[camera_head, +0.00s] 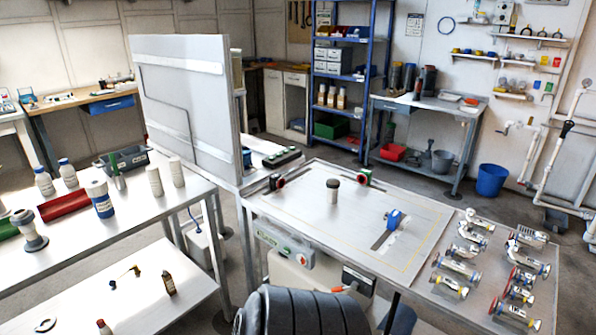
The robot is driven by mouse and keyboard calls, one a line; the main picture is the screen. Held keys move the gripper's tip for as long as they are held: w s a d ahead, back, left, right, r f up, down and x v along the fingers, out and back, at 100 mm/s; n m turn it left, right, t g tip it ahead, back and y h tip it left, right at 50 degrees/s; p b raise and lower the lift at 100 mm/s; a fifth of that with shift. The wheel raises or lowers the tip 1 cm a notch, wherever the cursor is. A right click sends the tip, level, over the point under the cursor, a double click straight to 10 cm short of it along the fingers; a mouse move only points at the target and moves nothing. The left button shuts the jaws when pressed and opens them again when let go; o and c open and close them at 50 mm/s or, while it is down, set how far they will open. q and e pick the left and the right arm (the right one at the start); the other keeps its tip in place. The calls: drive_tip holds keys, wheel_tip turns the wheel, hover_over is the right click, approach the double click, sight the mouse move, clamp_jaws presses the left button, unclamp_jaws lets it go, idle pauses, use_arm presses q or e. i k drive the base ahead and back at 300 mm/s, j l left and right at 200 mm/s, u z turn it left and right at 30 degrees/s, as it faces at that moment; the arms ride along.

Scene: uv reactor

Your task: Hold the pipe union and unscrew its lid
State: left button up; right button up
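A small upright cylinder with a dark top and a paler lower part (333,190) stands on the metal workbench, near the middle of the picture. A grey flanged fitting (29,231) stands upright on the left table, near its front-left end. Either could be the pipe union; I cannot tell which at this size. Neither of my grippers shows in the head view, and nothing is seen holding either object.
The workbench (300,210) has a blue clamp (394,219) on its right part and red-and-green devices at its back. Several valve fittings (466,250) crowd the right end. A tall grey panel (190,110) stands at the left. Bench surface around the cylinder is clear.

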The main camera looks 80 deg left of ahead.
sight(35, 242)
drive_tip(key=u, duration=4.4)
